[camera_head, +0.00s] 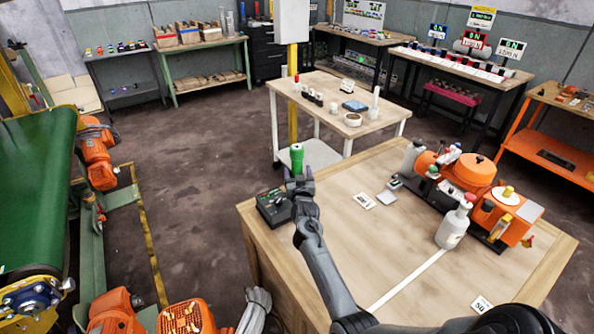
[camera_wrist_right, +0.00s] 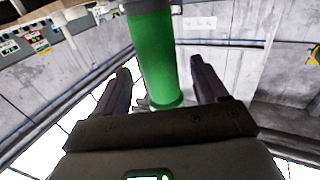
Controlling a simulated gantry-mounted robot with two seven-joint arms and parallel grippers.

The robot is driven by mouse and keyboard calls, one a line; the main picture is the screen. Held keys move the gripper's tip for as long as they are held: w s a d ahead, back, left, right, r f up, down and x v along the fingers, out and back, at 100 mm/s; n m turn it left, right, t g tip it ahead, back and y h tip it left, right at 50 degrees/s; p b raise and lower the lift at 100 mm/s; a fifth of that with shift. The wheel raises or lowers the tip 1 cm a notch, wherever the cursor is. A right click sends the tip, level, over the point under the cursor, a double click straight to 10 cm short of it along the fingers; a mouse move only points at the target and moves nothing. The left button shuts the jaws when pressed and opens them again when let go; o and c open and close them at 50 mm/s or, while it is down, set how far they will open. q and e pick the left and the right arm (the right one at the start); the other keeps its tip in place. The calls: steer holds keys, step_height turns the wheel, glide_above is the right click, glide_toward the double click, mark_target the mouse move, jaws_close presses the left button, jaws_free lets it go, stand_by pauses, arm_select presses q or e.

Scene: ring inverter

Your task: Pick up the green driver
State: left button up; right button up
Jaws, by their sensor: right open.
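The green driver (camera_head: 297,158) stands upright at the far left corner of the wooden table (camera_head: 330,236), next to a black device. My right gripper (camera_head: 299,184) is at the driver, its fingers pointing toward it. In the right wrist view, the driver's green body (camera_wrist_right: 158,62) shows between the two spread fingers of the right gripper (camera_wrist_right: 163,90), with a gap on each side. The right gripper is open. The driver's lower end is hidden behind the gripper in the head view. My left gripper is not in view.
The black device (camera_head: 273,207) sits close beside my right gripper. A white-legged cart (camera_head: 330,108) stands behind the table. The table's middle is mostly clear.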

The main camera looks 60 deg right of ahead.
mark_target(297, 170)
steer(key=x, duration=0.3)
steer(key=shift+w+d+r+b, duration=0.1)
steer(key=shift+d+r+b, duration=0.1)
steer(key=shift+b, duration=0.2)
steer(key=shift+f, duration=0.1)
steer(key=shift+a, duration=0.1)
steer(key=c, duration=1.1)
steer(key=shift+c, duration=0.5)
